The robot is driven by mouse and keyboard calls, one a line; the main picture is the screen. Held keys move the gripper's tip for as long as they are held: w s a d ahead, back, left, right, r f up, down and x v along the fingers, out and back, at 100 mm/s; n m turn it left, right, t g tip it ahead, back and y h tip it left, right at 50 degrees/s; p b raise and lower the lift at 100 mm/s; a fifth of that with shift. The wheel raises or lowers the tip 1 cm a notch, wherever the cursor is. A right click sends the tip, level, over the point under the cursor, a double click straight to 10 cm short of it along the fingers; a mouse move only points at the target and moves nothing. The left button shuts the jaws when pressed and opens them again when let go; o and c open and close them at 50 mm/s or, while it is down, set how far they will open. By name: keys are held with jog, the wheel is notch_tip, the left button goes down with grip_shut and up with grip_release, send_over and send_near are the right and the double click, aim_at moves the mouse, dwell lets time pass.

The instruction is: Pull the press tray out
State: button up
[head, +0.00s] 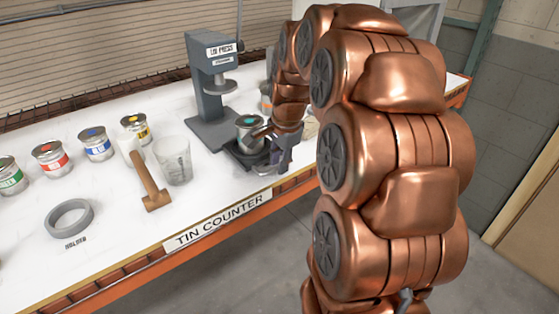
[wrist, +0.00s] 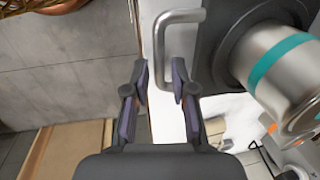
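The press tray (head: 236,156) is dark and sits low in front of the grey lid press (head: 212,75). A metal tin (head: 248,141) with a teal mark stands on it. In the wrist view the tray (wrist: 207,45) shows beside the tin (wrist: 275,68), which has a teal band. The tray's metal bar handle (wrist: 160,45) reaches down between my fingers. My gripper (wrist: 162,68) is open, with one finger on each side of the bar and gaps visible. In the head view my gripper (head: 278,158) is at the tray's front, partly hidden by my arm.
A grey ring holder (head: 68,219) lies farther left. Open floor (head: 290,235) lies before the counter edge.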

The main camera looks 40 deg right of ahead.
jog(key=shift+o, duration=0.6)
jog(key=shift+r, duration=0.1)
notch_tip(320, 180, up, 12)
jog(key=s, duration=0.2)
jog(key=shift+f, duration=0.2)
jog(key=s+a+f+n+g+p, duration=0.2)
jog(key=s+a+f+n+p, duration=0.1)
jog(key=s+a+n, duration=0.6)
jog(key=s+a+f+n+g+p, duration=0.1)
jog(key=s+a+f+n+p, duration=0.2)
jog(key=s, duration=1.1)
jog(key=a+f+n, duration=0.3)
jog(key=a+n, duration=0.3)
jog(key=a, duration=0.2)
jog(key=shift+a+f+g, duration=0.2)
jog(key=shift+f+g, duration=0.05)
jog(key=shift+g, duration=0.15)
